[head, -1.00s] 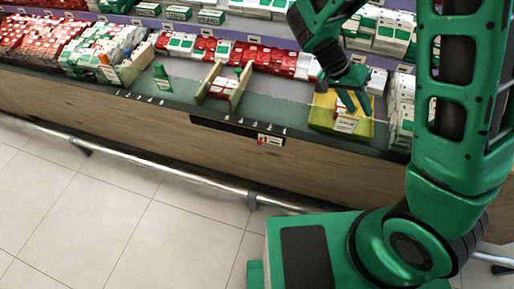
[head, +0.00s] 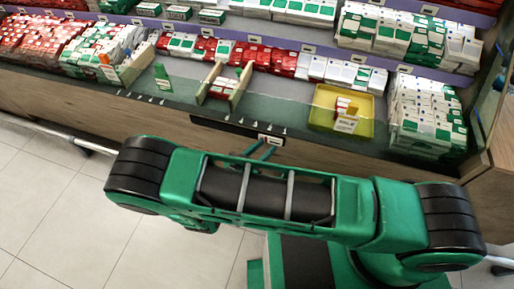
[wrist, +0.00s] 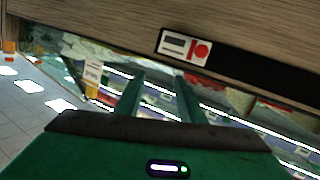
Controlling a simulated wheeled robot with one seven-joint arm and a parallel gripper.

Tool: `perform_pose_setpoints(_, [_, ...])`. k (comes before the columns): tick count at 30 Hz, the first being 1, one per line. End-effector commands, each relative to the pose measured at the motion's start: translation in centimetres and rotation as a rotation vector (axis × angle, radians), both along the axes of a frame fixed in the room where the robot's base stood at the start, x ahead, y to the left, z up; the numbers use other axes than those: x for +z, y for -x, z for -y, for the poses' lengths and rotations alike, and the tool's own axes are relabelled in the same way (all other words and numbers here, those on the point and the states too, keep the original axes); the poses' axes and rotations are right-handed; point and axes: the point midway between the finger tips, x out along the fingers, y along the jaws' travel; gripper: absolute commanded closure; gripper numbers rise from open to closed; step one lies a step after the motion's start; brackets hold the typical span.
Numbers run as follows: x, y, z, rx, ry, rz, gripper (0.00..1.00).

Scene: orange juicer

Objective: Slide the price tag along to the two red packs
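The price tag (head: 270,139) is a small white card with a red mark at the right end of a black rail (head: 225,125) on the counter's wooden front. In the wrist view the tag (wrist: 185,47) lies just beyond my fingertips. My gripper (wrist: 160,78) is open and empty, its two green fingers apart and not visibly touching the tag. In the head view my gripper (head: 262,150) is just below the tag, partly hidden by my arm. Red packs (head: 219,86) stand between two wooden dividers above the rail's left part. Red-and-white packs (head: 346,106) also sit in the yellow tray (head: 322,121).
Small white marks (head: 160,102) line the counter edge. White-and-green boxes (head: 420,115) are stacked right of the tray. A green item (head: 162,77) stands left of the dividers. A metal bar (head: 70,138) runs low along the counter front. The rail left of the tag looks clear.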

Motion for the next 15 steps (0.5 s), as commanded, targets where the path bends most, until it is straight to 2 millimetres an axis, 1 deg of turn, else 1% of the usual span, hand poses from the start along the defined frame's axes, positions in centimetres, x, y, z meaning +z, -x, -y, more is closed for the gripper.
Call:
perform_pose_setpoints(1, [-1.4, 1.0, -1.1, 0.061, 0.009, 0.039, 0.64])
perform_pose_setpoints(6, [-4.5, 3.3, -3.8, 0.227, -0.009, 0.158, 0.64])
perform_pose_setpoints(10, [-6.0, 4.6, -5.0, 0.313, -0.026, 0.213, 0.64])
perform_pose_setpoints(15, [-6.8, 5.1, -5.6, 0.363, -0.04, 0.243, 0.64])
